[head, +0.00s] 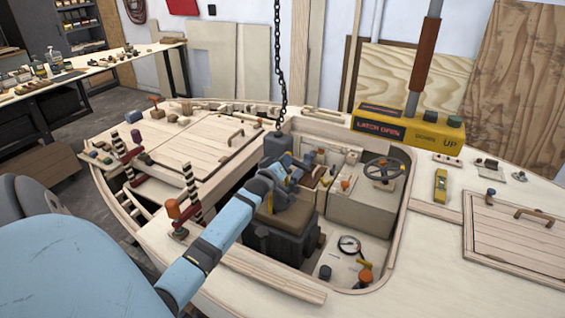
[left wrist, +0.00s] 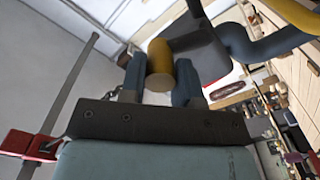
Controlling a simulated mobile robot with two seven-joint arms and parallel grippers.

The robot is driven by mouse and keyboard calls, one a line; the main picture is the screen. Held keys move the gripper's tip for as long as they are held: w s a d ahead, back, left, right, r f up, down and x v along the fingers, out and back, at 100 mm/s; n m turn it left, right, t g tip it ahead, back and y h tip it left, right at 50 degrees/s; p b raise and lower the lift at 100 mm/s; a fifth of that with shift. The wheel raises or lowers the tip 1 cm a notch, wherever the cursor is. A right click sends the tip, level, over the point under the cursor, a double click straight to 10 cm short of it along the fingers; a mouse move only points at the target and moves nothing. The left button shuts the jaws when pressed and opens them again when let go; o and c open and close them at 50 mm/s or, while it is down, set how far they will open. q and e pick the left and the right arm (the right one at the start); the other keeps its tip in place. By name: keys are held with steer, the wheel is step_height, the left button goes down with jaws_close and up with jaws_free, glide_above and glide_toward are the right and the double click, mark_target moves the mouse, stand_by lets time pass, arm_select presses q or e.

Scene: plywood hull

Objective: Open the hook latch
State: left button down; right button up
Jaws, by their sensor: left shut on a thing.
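A dark hook block (head: 277,143) hangs on a black chain over the cockpit opening in the head view. My left arm reaches up to it from the lower left, and my left gripper (head: 288,168) is at its lower side. In the left wrist view, my left gripper (left wrist: 160,75) is shut on a yellow cylindrical grip (left wrist: 160,62), one finger on each side. The grip sits against the dark block, and a thick blue-grey curved hook (left wrist: 255,42) extends to the right. How far the latch stands open cannot be told. My right gripper is in neither view.
The chain (head: 279,60) runs up out of view. A yellow control box (head: 408,125) stands behind the cockpit. Below are a seat, a steering wheel (head: 384,169) and a gauge (head: 349,245). A striped clamp (head: 190,190) stands on the deck left of my arm.

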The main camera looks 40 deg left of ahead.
arm_select(q)
steer(key=c, duration=0.8)
jaws_free()
steer(key=shift+c, duration=0.2)
steer(key=b+v, duration=0.1)
steer(key=v, duration=1.2)
steer(key=shift+s+b, duration=0.3)
steer(key=shift+s, duration=0.1)
steer(key=shift+d, duration=0.1)
